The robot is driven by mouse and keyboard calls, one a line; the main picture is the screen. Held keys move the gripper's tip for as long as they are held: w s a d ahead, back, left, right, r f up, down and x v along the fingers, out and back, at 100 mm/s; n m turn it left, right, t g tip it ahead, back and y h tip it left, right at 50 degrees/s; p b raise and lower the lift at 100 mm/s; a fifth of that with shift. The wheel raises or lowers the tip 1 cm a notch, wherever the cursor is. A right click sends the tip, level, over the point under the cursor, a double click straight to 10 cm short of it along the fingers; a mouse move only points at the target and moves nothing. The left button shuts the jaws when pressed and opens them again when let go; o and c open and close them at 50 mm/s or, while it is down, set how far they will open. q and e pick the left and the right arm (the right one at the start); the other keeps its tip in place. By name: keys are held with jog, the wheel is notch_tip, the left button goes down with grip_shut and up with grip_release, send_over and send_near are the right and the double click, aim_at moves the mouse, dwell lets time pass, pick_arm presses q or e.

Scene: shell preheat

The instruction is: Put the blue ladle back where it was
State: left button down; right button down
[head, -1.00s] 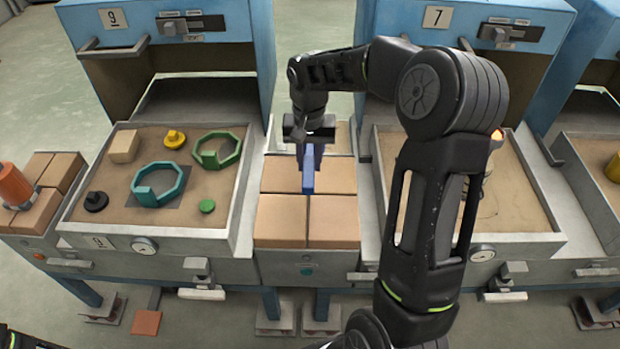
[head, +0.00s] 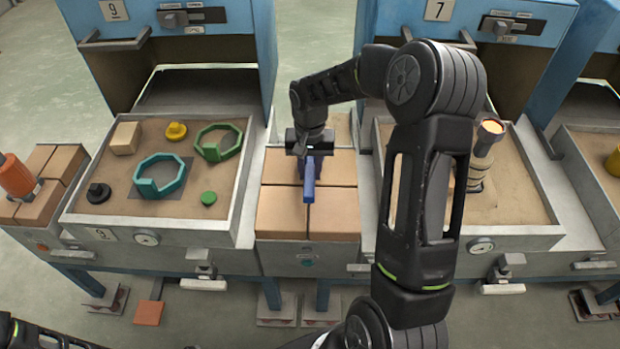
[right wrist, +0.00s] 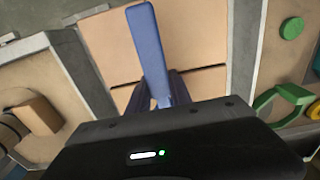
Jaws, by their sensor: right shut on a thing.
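The blue ladle (head: 309,182) shows as a blue bar in the head view, above the brick-topped stand (head: 333,210) between the two sand trays. My right gripper (head: 309,157) is shut on it. In the right wrist view the ladle (right wrist: 152,50) sticks out between the dark fingers (right wrist: 158,90), over the tan bricks. I cannot tell whether the ladle touches the bricks. Its bowl is not clearly visible. Only part of my left arm shows at the lower left corner of the head view; its gripper is out of the picture.
The left sand tray (head: 150,229) holds teal and green octagonal rings, yellow, black and green pieces and a tan block. The right tray (head: 520,236) holds a pale cylinder with a glowing top (head: 486,150), partly behind my arm. An orange cylinder (head: 15,176) stands far left.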

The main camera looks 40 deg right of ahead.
jog(key=shift+f, duration=1.75)
jog(key=shift+f, duration=0.2)
jog(key=c, duration=1.2)
grip_release()
jog(key=shift+o, duration=0.2)
jog(key=shift+r, duration=0.1)
notch_tip(320, 180, up, 12)
jog(key=shift+s+r+b, duration=0.1)
jog(key=shift+b, duration=0.25)
